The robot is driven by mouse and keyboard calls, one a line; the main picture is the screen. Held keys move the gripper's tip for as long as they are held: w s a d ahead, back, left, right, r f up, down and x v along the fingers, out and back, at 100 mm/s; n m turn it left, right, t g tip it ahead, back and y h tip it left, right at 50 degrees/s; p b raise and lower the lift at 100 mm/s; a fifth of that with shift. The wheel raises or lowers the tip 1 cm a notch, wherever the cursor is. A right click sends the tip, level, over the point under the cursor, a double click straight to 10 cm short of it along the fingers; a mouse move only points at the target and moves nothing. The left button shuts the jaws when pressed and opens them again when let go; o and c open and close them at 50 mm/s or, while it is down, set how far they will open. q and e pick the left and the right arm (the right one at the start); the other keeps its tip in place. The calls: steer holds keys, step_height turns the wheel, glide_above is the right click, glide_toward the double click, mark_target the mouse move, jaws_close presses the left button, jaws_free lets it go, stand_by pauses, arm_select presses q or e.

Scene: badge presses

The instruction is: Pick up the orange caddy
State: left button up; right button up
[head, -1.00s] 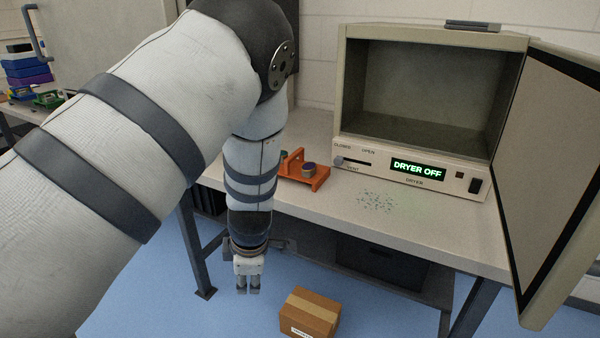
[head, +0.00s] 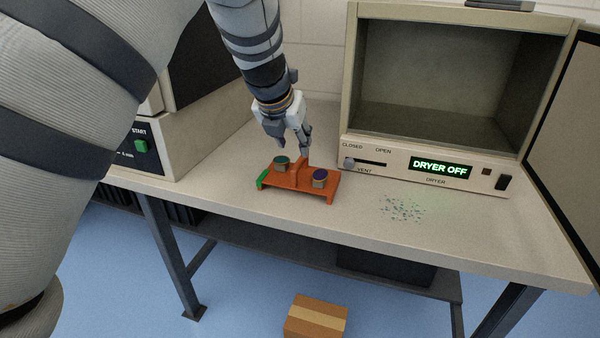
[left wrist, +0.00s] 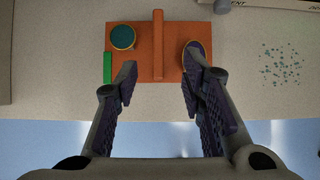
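The orange caddy (head: 297,182) stands on the bench in front of the dryer, with an upright middle wall or handle and a green piece (head: 262,179) at its left end. It carries a teal-topped round piece (head: 281,163) on the left and a purple-topped one (head: 319,178) on the right. My left gripper (head: 294,149) is open just above the caddy, fingers pointing down. In the left wrist view the caddy (left wrist: 140,68) lies beyond the spread fingers (left wrist: 160,85), its middle wall between them in the picture. The right gripper is not in view.
The dryer (head: 430,165) stands behind to the right, its door swung open at the right edge. Small specks (head: 402,209) are scattered on the bench (head: 380,235). A machine with a START button (head: 140,147) stands left. A cardboard box (head: 316,317) is on the floor.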

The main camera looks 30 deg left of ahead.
mark_target(299, 161)
arm_select(q)
steer(key=b+x, duration=0.1)
steer(key=x, duration=0.8)
steer(key=shift+w+a+f, duration=0.15)
steer(key=shift+a+f, duration=0.1)
steer(key=shift+f, duration=0.1)
steer(key=shift+r, duration=0.15)
jaws_close()
